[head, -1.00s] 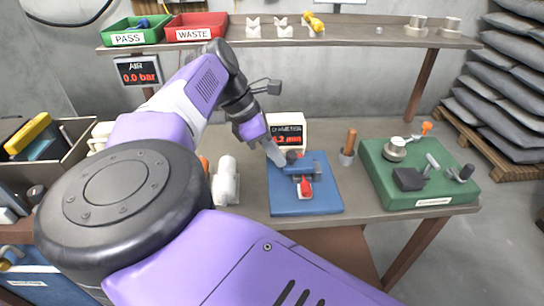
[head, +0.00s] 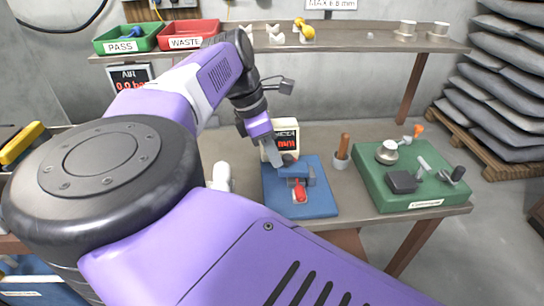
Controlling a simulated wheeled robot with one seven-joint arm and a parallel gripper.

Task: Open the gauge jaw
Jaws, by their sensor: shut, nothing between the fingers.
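The gauge is a blue block with a red lever (head: 299,191) on a blue base plate (head: 318,208) on the bench. A white display box with red digits (head: 289,143) stands behind it, partly hidden by my gripper. My gripper (head: 276,163) is shut and empty, pointing down at the back left of the gauge block. Whether its tips touch the block I cannot tell. The gap of the gauge jaw is too small to make out.
A green board (head: 440,197) with metal fixtures lies to the right. A wooden-handled tool in a cup (head: 341,152) stands between it and the gauge. A white bottle-like item (head: 222,177) is left of the gauge. A shelf (head: 345,37) with green and red bins runs behind.

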